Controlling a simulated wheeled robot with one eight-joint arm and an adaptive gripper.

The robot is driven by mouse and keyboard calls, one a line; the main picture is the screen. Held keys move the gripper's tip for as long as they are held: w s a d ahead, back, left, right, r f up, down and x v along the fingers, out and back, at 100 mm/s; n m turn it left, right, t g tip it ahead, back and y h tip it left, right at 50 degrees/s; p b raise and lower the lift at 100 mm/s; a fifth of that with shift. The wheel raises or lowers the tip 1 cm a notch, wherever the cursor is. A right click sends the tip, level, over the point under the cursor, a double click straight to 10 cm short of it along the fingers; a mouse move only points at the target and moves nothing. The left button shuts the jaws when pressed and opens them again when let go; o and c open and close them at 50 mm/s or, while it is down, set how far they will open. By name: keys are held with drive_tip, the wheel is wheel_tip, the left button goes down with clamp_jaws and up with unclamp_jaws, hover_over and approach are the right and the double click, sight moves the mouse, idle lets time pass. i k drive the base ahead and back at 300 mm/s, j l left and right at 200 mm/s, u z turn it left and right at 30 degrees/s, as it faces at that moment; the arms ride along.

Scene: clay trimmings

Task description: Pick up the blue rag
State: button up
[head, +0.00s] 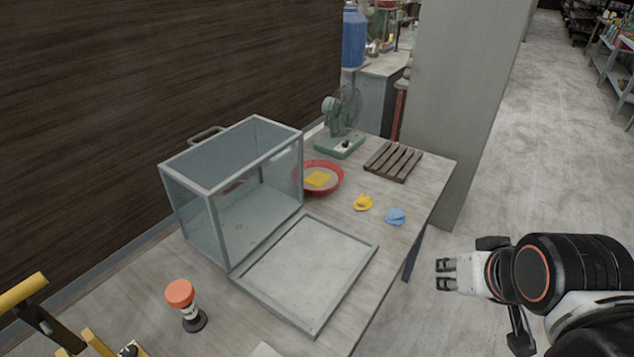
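The blue rag (395,216) is a small crumpled light-blue cloth. It lies on the wooden table (350,252) near its right edge, next to a crumpled yellow cloth (363,203). My gripper (441,274) is to the right of the table, over the floor in the picture, and apart from the rag. Its fingers point left. Two fingertips show with a gap between them, and nothing is seen in the gap. Nothing hides the rag.
A glass-sided case (213,207) stands on the table, with a framed panel (305,270) lying flat before it. A red bowl (342,184) holds something yellow. A green fan (340,146), a slatted wooden rack (393,162) and an orange-topped tool (181,293) stand around. A grey pillar (455,110) rises behind.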

sight(398, 216)
drive_tip(key=i+z, duration=0.35)
drive_tip(key=i, duration=0.6)
